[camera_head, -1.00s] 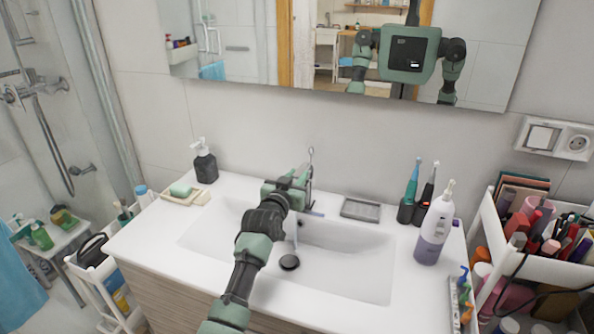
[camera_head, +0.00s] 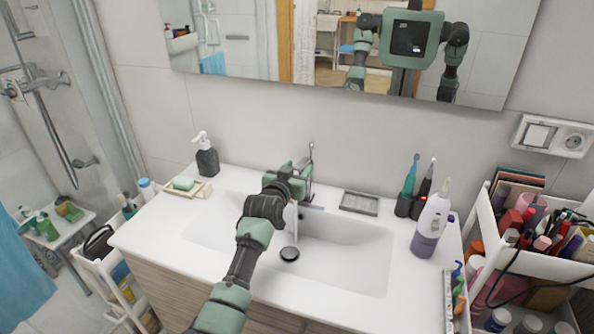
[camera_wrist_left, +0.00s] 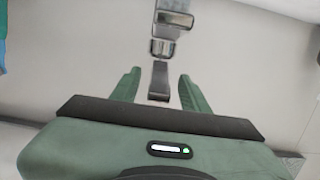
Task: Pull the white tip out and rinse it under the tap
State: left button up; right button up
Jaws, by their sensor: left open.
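The white tip (camera_head: 446,187) stands at the top of a white and purple bottle-shaped device (camera_head: 432,229), upright on the right of the washbasin counter. The tap (camera_head: 311,160) rises at the back of the basin, partly hidden by my gripper. A thin pale streak below it looks like water, but I cannot be sure. My left gripper (camera_head: 302,183) is at the tap, well left of the device. In the left wrist view my gripper (camera_wrist_left: 160,80) is open, its fingers on either side of a metal tap part (camera_wrist_left: 160,82). My right gripper is not directly in view.
The white basin (camera_head: 345,262) lies below my left arm. A grey soap tray (camera_head: 359,203) and two electric toothbrushes (camera_head: 408,190) stand between tap and device. A soap dispenser (camera_head: 206,157) and soap dish (camera_head: 196,191) are at left. A crowded cosmetics cart (camera_head: 540,264) stands at right.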

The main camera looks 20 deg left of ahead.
pick_arm(q)
jog(key=s+r+b, duration=0.1)
jog(key=s, duration=0.6)
jog(key=shift+s+r, duration=0.15)
jog(key=shift+s, duration=0.2)
jog(key=shift+a, duration=0.1)
